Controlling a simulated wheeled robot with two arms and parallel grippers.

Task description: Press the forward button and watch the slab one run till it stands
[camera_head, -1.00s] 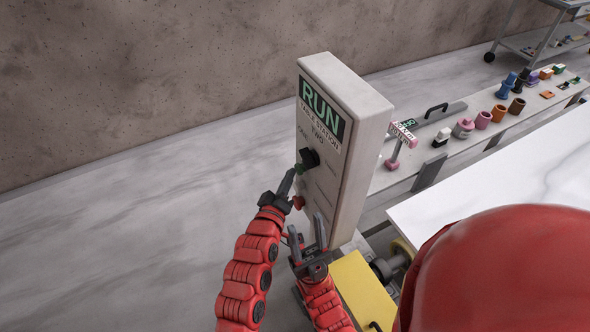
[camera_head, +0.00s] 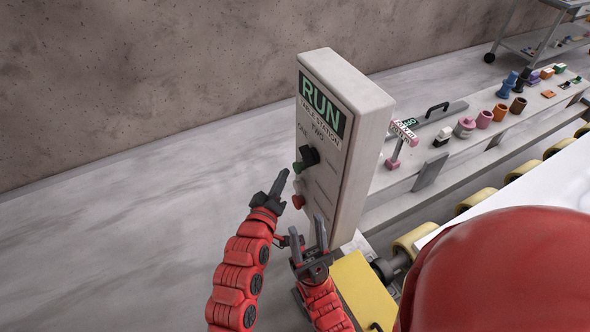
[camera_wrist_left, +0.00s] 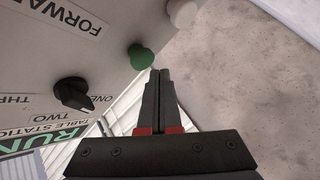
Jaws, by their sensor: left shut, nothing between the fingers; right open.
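The control box (camera_head: 350,150) stands upright with a RUN sign. The green button (camera_head: 298,167) is on its face, below a black knob (camera_head: 311,155) and above a red button (camera_head: 298,201). In the left wrist view the green button (camera_wrist_left: 140,57) is near a FORWARD label (camera_wrist_left: 72,18). My left gripper (camera_head: 284,175) is shut and empty, its tips a little off the green button. My right gripper (camera_head: 306,228) is open and empty, low in front of the box. The white slab (camera_head: 550,188) lies on yellow rollers (camera_head: 475,199) at right, partly hidden by a red part of me.
A bench (camera_head: 440,165) behind the rollers holds several coloured cups and small parts. A cart (camera_head: 540,45) stands at the far right. A yellow block (camera_head: 362,290) is below the box. The floor left of the box is clear.

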